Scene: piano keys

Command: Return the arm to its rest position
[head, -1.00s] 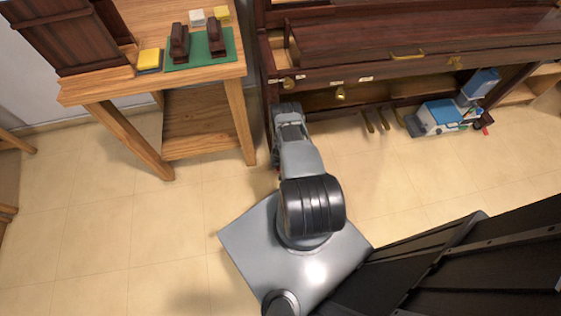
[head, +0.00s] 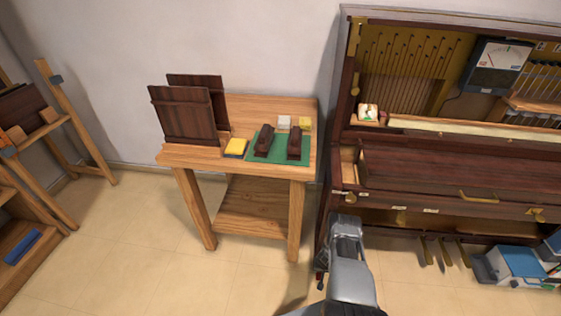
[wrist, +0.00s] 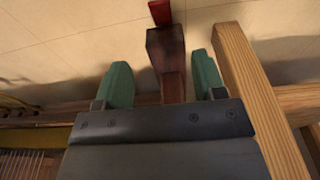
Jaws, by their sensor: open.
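My arm (head: 350,268) reaches up from the bottom of the head view, in front of the left end of the piano. My gripper (wrist: 162,76) shows in the wrist view with its two green fingers spread apart. A dark brown wooden part (wrist: 168,60) shows between the fingers, and I cannot tell how far beyond them it lies. Nothing is visibly held. The fingers are hard to make out in the head view.
The upright piano (head: 440,180) stands open at the right. A wooden table (head: 192,158) beside it bears a green mat (head: 280,151) with dark blocks. A blue and white toolbox (head: 515,266) is on the floor at right. A light wooden leg (wrist: 255,95) is close right of the gripper.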

